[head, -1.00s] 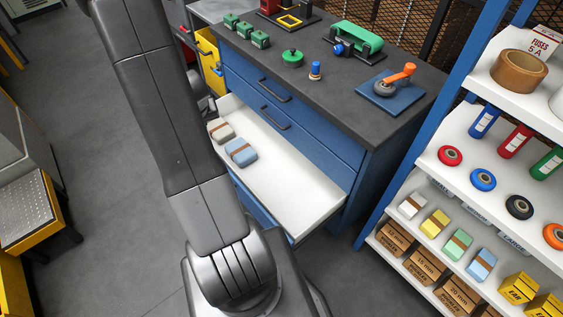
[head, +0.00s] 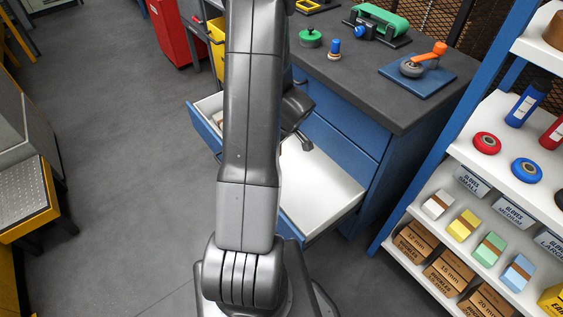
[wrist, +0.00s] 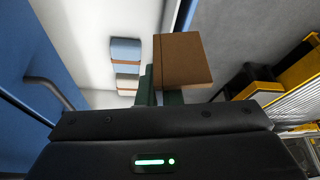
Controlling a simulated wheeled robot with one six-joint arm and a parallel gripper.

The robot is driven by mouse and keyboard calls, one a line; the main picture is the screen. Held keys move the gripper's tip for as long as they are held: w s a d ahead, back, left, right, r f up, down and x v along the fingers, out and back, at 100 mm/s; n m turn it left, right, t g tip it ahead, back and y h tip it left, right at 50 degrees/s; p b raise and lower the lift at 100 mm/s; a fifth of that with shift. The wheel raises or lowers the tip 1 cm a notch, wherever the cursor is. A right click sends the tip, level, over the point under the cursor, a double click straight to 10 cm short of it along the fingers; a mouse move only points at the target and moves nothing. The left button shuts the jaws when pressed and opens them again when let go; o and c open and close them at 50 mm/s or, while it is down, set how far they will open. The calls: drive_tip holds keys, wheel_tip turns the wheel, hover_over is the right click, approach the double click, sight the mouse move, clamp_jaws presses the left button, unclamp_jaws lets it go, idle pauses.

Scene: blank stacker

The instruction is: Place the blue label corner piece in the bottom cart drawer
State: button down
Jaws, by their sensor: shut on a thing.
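My gripper (wrist: 160,88) is shut on a plain brown block (wrist: 183,60), seen in the wrist view. No blue label shows on the visible faces. The block appears over the outer edge of an open white-lined drawer (wrist: 85,22); its height above it is unclear. The same drawer (head: 322,188) is pulled out of the blue cart in the head view, where my arm hides its middle, the fingers and the block. Inside it, in the wrist view, lie a blue pack (wrist: 125,46) with a brown band and a whitish pack (wrist: 126,84) beside it.
The cart top (head: 350,95) holds a green knob (head: 311,38), a green clamp-like tool and a caster on a blue plate (head: 418,78). A shelf rack (head: 490,185) with packs and cardboard boxes stands to the right. The drawer's near right part is bare; open floor lies left.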

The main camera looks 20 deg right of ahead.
drive_tip(key=s+d+f+n+g+b, duration=0.1)
drive_tip(key=s+d+f+n+b, duration=0.2)
drive_tip(key=f+b, duration=0.3)
drive_tip(key=s+d+f+n+g+y+b, duration=0.1)
drive_tip(key=f+b, duration=0.5)
drive_tip(key=f, duration=0.8)
drive_tip(key=s+d+f+n+g+b, duration=0.1)
drive_tip(key=s+d+f+n+b, duration=0.3)
drive_tip(key=f, duration=0.6)
drive_tip(key=shift+s+d+f+n+g+y+b, duration=0.15)
drive_tip(key=shift+s+d+n+g+b, duration=0.1)
drive_tip(key=shift+n+b, duration=0.35)
drive_tip(key=shift+s+d+r+n+g+y+b, duration=0.15)
drive_tip(key=shift+d+n+b, duration=0.2)
drive_tip(key=shift+n, duration=0.45)
drive_tip(key=shift+a+f, duration=0.1)
drive_tip(key=shift+f, duration=0.1)
drive_tip(key=shift+f+b, duration=0.1)
drive_tip(key=shift+b, duration=0.25)
drive_tip(key=c, duration=1.6)
unclamp_jaws()
drive_tip(key=shift+r+p, duration=0.3)
drive_tip(key=shift+p, duration=0.1)
drive_tip(key=p+v, duration=0.1)
drive_tip(key=v, duration=0.6)
drive_tip(key=shift+r+p, duration=0.15)
drive_tip(key=shift+p, duration=0.15)
